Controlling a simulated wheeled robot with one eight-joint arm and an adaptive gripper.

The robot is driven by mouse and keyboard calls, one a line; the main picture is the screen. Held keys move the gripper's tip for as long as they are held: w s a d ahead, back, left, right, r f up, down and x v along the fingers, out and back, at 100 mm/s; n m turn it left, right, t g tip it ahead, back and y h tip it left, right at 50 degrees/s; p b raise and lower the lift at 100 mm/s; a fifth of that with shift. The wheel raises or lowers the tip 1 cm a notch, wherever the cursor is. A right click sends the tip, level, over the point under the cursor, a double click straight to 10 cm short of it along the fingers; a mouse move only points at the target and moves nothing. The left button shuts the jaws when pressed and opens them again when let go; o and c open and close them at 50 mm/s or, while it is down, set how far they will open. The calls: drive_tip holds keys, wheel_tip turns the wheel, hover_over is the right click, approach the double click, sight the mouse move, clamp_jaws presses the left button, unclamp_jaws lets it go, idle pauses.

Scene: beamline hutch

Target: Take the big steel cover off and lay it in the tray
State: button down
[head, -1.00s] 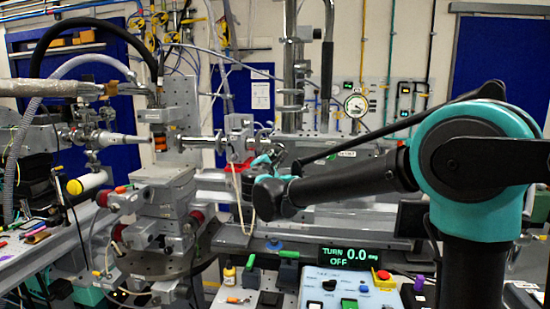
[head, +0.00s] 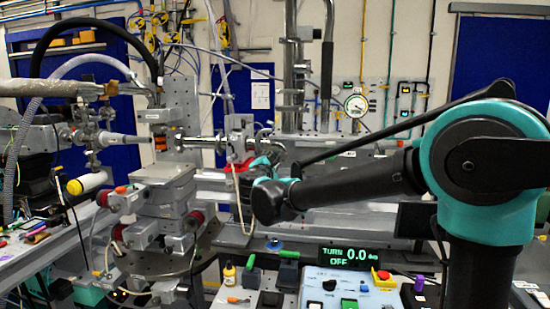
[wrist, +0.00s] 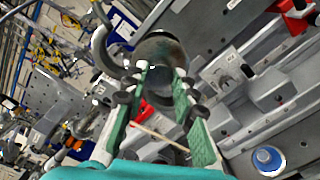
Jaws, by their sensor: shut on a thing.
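The big steel cover (wrist: 163,48) shows in the wrist view as a dull, round steel piece at the tips of my gripper (wrist: 163,78). The green-padded fingers lie on either side of it, and my gripper is shut on it. In the head view my gripper (head: 257,165) is at the middle of the bench, beside the steel tube line (head: 205,142). My wrist hides much of the cover there, and I cannot tell whether it touches the tube line. I cannot make out the tray for certain.
A grey stage stack (head: 165,195) stands left of my gripper. A control box (head: 345,290), a small yellow bottle (head: 229,273) and green-handled items (head: 288,265) stand in front and below. A red part (wrist: 140,108) lies behind the fingers in the wrist view.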

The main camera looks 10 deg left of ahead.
sight(273, 160)
drive_tip(key=shift+s+d, duration=0.15)
drive_tip(key=shift+s, duration=1.75)
